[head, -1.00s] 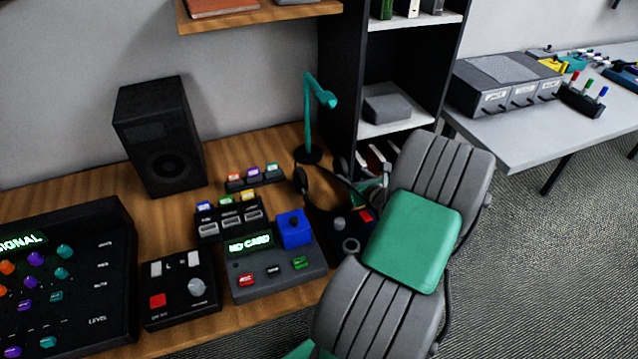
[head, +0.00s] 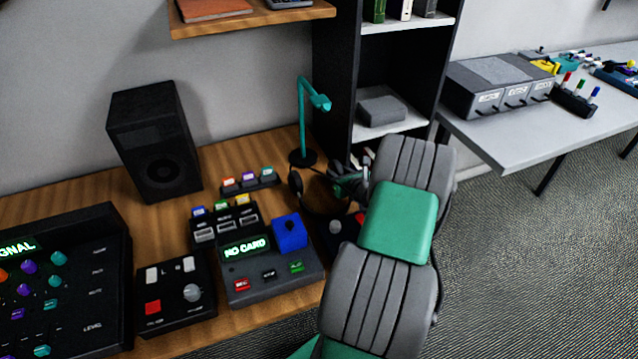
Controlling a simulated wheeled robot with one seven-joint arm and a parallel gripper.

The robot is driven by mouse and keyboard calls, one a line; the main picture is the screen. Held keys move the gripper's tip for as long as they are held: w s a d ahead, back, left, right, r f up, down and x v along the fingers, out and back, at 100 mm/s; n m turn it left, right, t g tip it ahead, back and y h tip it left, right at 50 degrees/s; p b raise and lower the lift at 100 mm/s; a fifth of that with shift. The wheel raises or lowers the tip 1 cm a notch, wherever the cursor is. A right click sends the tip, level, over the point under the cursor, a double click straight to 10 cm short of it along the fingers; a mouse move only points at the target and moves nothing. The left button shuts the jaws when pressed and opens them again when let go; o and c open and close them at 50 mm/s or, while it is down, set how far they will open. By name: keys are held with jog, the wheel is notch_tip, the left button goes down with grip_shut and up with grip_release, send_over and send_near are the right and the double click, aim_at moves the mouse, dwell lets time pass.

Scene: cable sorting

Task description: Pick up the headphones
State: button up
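The dark headphones (head: 296,183) are on the wooden desk below the teal lamp, near the desk's right end. One ear cup shows on the left and part of the band curves toward the right. My gripper (head: 346,180), dark with green parts, is at the right side of the headphones, overlapping them in the picture. My grey and green arm hides part of that area. The fingers are small and dark, so I cannot tell whether they are open or shut, or whether they touch the headphones.
The teal lamp (head: 305,125) stands just behind the headphones. A device with a blue block (head: 290,232) and a card reader (head: 265,265) are in front. The black shelf unit (head: 335,80) rises behind my gripper. A speaker (head: 155,145) stands left.

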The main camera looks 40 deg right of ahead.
grip_shut()
dwell(0.5)
jog(key=shift+r, duration=0.3)
notch_tip(320, 180, up, 2)
jog(key=shift+r, duration=0.15)
jog(key=s+a+r+p, duration=0.2)
jog(key=s+a+r, duration=0.5)
jog(key=s+r, duration=0.3)
jog(key=shift+s, duration=1.1)
